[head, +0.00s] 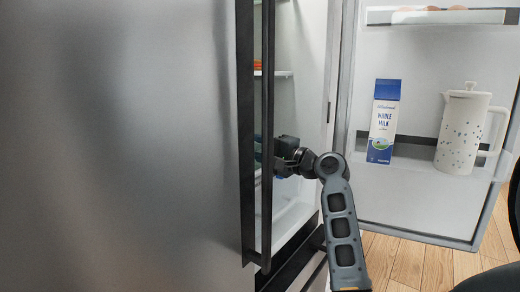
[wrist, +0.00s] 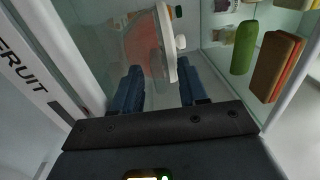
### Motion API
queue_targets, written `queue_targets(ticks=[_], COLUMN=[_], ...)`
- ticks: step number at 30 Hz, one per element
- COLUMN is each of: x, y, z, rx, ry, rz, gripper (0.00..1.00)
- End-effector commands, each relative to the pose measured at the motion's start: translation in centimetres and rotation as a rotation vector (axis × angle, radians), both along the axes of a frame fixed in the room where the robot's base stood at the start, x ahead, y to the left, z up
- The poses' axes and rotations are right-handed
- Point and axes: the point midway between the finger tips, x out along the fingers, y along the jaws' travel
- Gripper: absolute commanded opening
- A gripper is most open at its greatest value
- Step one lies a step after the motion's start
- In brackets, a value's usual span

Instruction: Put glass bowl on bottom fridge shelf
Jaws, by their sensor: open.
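My gripper (wrist: 160,85) is open, its two blue fingers spread apart inside the fridge. In the head view its wrist is partly hidden behind the closed left door's handle. No glass bowl can be made out for certain. Ahead of the fingers, a pinkish rounded shape (wrist: 140,42) shows behind clear material, beside a white curved edge (wrist: 165,42); I cannot tell whether either belongs to the bowl. Nothing is clearly held between the fingers. A low white surface inside the fridge (head: 292,217) shows below my gripper in the head view.
The right fridge door (head: 420,212) is open, holding a milk carton (head: 384,122) and a white pitcher (head: 464,128). The left door (head: 120,150) is closed. A green item (wrist: 243,48) and brown block (wrist: 275,66) are right of my fingers. A panel marked FRUIT (wrist: 25,62) is at left.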

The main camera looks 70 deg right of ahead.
Motion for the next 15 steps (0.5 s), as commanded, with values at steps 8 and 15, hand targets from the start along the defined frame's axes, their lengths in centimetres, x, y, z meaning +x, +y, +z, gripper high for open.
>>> queue_targets(ticks=[8, 15], x=[-3.0, -7.8], y=[0.7, 1.9], z=[-0.1, -0.5], rx=[-0.001, -0.001], ry=[0.0, 0.0], rz=[-0.003, -0.002], gripper=[0.43, 0.43])
